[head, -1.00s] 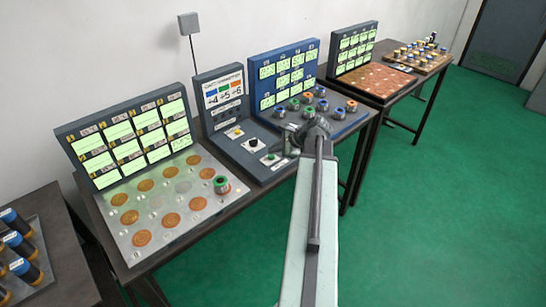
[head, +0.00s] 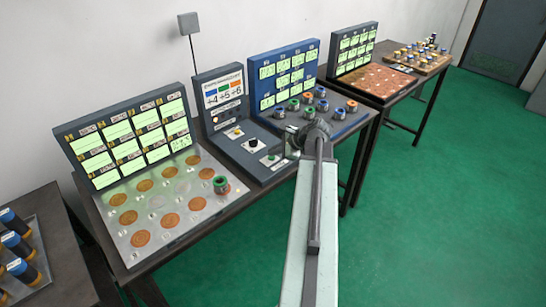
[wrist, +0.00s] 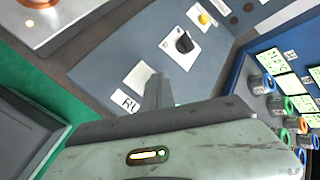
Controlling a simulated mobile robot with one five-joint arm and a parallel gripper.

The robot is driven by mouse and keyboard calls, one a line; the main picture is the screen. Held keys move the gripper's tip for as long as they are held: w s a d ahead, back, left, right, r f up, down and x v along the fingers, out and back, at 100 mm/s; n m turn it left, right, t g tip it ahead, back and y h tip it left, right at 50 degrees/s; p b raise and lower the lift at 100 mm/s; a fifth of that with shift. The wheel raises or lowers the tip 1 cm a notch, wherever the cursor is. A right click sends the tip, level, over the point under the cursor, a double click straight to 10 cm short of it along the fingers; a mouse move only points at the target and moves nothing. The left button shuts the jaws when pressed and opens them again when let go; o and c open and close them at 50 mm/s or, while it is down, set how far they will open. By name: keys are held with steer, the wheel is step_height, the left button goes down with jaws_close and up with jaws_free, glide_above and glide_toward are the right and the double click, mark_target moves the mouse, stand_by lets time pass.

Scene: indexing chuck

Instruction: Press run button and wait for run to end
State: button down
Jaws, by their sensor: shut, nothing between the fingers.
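The control console (head: 232,130) has a grey panel with a yellow button, a black knob (head: 252,144) and a green button (head: 270,158) at its front. In the wrist view the black knob (wrist: 184,43) and the yellow button (wrist: 204,19) show clearly. A label starting "RU" (wrist: 129,100) lies beside my gripper (wrist: 158,90). The green button is almost hidden behind the fingers there, with only a sliver of green showing. My gripper is shut and empty, close over the run button area. Whether it touches the button, I cannot tell.
Left of the console, a metal plate (head: 155,212) with copper discs holds a green-ringed part (head: 221,185) below a display board (head: 125,140). Right of it, a blue station (head: 283,75) holds several ringed parts. Green floor (head: 430,200) is open at the right.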

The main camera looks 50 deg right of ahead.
mark_target(274, 157)
steer(key=shift+r+p, duration=0.95)
step_height(274, 157, up, 6)
steer(key=p, duration=0.6)
